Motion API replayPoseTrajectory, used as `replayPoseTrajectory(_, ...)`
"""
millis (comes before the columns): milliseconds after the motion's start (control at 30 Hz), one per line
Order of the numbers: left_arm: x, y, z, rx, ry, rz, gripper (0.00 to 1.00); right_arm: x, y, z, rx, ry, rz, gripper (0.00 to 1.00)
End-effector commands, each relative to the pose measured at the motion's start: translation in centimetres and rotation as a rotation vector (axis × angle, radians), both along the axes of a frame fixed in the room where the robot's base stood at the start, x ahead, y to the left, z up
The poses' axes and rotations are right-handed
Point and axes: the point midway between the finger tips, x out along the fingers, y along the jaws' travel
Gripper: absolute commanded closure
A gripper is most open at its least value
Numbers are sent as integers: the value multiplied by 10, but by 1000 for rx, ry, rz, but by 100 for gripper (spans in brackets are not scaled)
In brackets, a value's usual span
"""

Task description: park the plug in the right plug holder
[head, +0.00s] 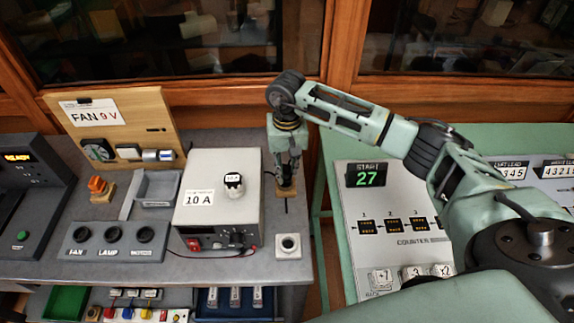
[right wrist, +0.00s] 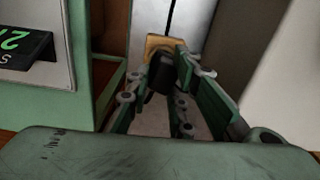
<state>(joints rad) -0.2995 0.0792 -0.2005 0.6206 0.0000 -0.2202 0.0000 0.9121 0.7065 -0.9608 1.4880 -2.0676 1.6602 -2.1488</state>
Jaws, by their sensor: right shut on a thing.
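My right gripper (head: 287,170) points down at the back right of the grey bench, next to the grey power supply. It is shut on a black plug (right wrist: 160,73), which shows between its fingers in the right wrist view. A small wooden plug holder (head: 287,192) lies right at the fingertips. It also shows in the right wrist view (right wrist: 154,43) behind the plug. The fingers hide much of the plug in the head view, and I cannot tell whether it is seated in the holder. My left gripper is not in view.
The power supply (head: 217,200) with a 10 A label stands close left of the gripper. A white socket block (head: 288,246) sits in front. Left are an orange plug (head: 97,184) on another wooden holder and a grey tray (head: 157,186). The counter console (head: 393,260) is at right.

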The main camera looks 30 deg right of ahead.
Motion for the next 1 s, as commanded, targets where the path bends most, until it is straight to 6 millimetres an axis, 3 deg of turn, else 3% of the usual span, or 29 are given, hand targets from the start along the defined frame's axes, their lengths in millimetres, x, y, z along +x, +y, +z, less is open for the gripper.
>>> replayPoseTrajectory(1000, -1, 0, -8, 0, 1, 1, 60, 0, 0, -2, 0, 0, -1, 100)
